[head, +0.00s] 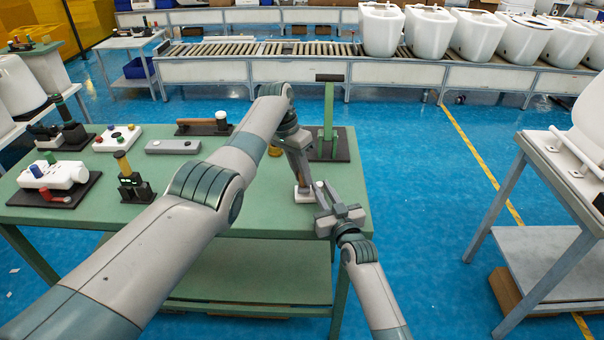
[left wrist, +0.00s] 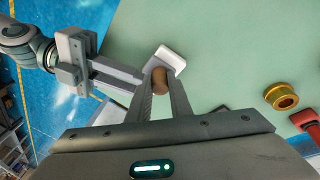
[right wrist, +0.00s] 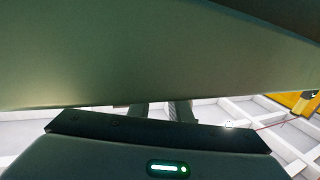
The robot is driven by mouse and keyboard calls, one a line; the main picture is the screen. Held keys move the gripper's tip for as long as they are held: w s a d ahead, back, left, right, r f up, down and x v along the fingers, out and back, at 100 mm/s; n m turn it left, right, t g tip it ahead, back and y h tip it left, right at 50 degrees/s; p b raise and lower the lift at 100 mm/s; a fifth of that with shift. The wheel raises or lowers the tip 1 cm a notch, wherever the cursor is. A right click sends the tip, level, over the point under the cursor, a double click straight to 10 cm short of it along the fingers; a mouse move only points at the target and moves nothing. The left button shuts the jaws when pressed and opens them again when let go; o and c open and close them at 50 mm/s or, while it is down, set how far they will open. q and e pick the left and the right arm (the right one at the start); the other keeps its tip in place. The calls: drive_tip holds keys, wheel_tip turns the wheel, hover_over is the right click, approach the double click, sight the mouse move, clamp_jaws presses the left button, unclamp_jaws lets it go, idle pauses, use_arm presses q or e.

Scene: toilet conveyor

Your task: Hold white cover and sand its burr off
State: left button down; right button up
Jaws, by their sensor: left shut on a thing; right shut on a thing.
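My left gripper (head: 302,180) is over the green table's right front part. In the left wrist view its fingers (left wrist: 162,92) are shut on a brown cylindrical handle (left wrist: 159,80). A white block (left wrist: 172,60) shows just beyond the handle; it also shows below the gripper in the head view (head: 303,195). My right gripper (head: 327,190) is close beside it, at the table's front right edge. It is shut on a small pale piece (head: 319,185), which looks like the white cover. The burr is too small to tell. The right wrist view hides what the right fingers hold.
The green table (head: 262,222) carries several fixtures on its left half. A green upright stand (head: 328,125) is behind the grippers. A brass ring (left wrist: 281,96) lies nearby. A roller conveyor (head: 290,48) with white toilets crosses the back. A second table (head: 545,248) stands at right.

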use_arm(q)
drive_tip(key=shift+f, duration=0.4)
idle(0.4)
drive_tip(key=shift+s, duration=0.1)
drive_tip(key=shift+s, duration=0.45)
drive_tip(key=shift+s, duration=0.15)
drive_tip(key=shift+s, duration=0.35)
drive_tip(key=shift+w, duration=0.1)
idle(0.4)
drive_tip(key=shift+w+f, duration=0.15)
drive_tip(key=shift+w, duration=0.25)
drive_tip(key=shift+w, duration=0.2)
drive_tip(key=shift+w+f, duration=0.1)
drive_tip(key=shift+w, duration=0.2)
